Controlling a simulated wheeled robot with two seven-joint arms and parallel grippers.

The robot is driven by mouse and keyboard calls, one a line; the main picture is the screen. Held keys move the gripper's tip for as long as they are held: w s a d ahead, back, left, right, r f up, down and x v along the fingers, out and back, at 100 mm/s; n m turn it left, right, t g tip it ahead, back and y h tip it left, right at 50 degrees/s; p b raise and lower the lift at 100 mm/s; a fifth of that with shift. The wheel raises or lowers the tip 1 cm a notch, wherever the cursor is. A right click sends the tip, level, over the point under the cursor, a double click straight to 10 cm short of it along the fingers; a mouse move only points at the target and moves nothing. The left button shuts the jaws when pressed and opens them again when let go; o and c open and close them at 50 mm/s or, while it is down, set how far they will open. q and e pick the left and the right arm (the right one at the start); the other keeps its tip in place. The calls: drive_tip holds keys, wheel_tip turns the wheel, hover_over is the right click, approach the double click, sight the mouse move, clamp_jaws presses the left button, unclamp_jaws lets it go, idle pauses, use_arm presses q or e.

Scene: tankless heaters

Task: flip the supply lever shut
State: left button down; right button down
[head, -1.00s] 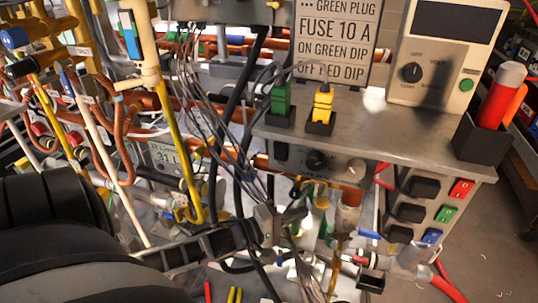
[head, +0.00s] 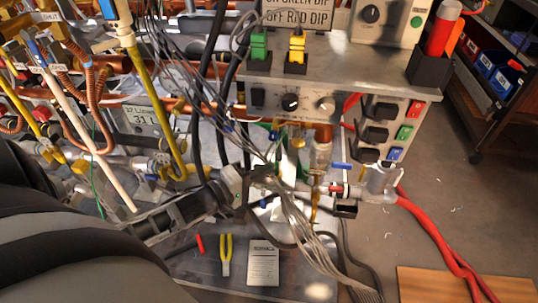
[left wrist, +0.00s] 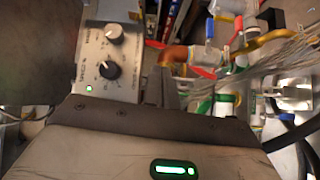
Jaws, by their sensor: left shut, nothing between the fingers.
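My left gripper (head: 262,176) reaches in from the left of the head view, below the grey control shelf. Its fingers (left wrist: 172,88) are shut and empty in the left wrist view. Near them are several small valve levers: a blue one (left wrist: 210,28), a red one (left wrist: 203,72) and a green one (left wrist: 205,105). In the head view a blue lever (head: 341,165) sits right of the gripper, beside a clear-bodied fitting. No readable label shows which is the supply lever. Loose grey wires partly cover the gripper tip. My right gripper is not in view.
The grey shelf (head: 345,72) with knobs and coloured plugs overhangs the valves. Copper and yellow pipes crowd the left. A red hose (head: 432,232) runs down the right. Yellow-handled pliers (head: 227,252) and a paper card (head: 263,262) lie below.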

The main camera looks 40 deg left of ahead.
use_arm(q)
drive_tip(key=s+d+f+m+g+y+p, duration=0.2)
drive_tip(key=s+d+m+g, duration=0.4)
drive_tip(key=s+d+m, duration=0.6)
drive_tip(key=shift+s+d+m, duration=0.25)
drive_tip(key=shift+d+m, duration=1.2)
drive_tip(key=shift+m, duration=0.25)
